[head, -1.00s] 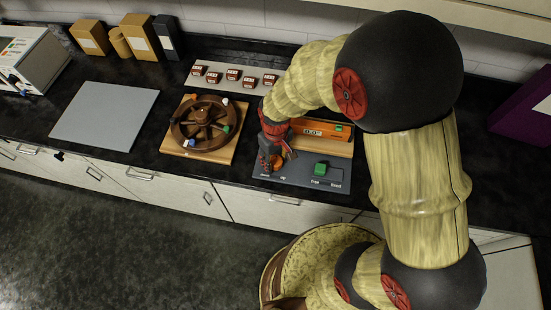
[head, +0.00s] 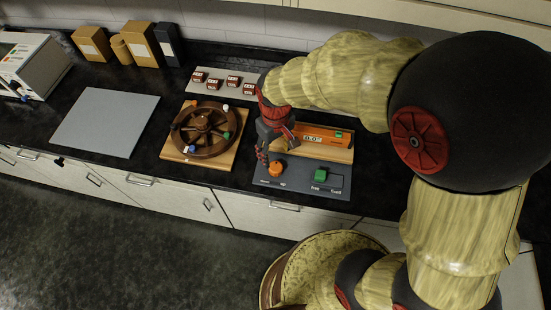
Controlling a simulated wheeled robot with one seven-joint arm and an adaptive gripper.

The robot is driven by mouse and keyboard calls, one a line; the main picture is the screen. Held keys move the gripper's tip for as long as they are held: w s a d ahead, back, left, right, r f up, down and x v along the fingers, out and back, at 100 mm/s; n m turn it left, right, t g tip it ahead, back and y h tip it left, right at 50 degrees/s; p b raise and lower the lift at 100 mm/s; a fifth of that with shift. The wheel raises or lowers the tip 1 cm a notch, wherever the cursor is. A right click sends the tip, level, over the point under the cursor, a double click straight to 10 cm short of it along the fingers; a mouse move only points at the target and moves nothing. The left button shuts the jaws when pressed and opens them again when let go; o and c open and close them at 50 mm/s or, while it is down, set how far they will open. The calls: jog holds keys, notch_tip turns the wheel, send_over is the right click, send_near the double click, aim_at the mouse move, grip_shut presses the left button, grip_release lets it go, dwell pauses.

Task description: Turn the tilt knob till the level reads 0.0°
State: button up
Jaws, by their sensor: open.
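The orange tilt knob (head: 276,168) sits on the left of a dark grey panel (head: 300,186) and is in plain view. Behind the panel, an orange level (head: 322,134) lies on a wooden block. Its small display seems to read 0.0°, but the digits are too small to be certain. My gripper (head: 262,156) is open and empty, pointing down just above and behind the knob's left side. It appears apart from the knob. My wrist is close to the level's left end.
To the left are a brown spoked wheel (head: 206,130) on a wooden base and a flat grey plate (head: 105,120). Several small red-brown blocks lie on a pale strip (head: 205,92) behind. Boxes (head: 143,42) stand at the back left.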

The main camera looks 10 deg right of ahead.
jog(key=shift+r, duration=1.3)
jog(key=s+d+r+m+t+b, duration=0.1)
jog(key=s+d+r+m+t, duration=0.1)
jog(key=s+d+r, duration=0.4)
jog(key=s+d+r+m+t+b, duration=0.2)
jog(key=s+d+r, duration=0.4)
jog(key=r, duration=0.4)
jog(key=shift+s+r+m+t, duration=0.25)
jog(key=shift+m+t, duration=0.35)
jog(key=shift+t, duration=0.2)
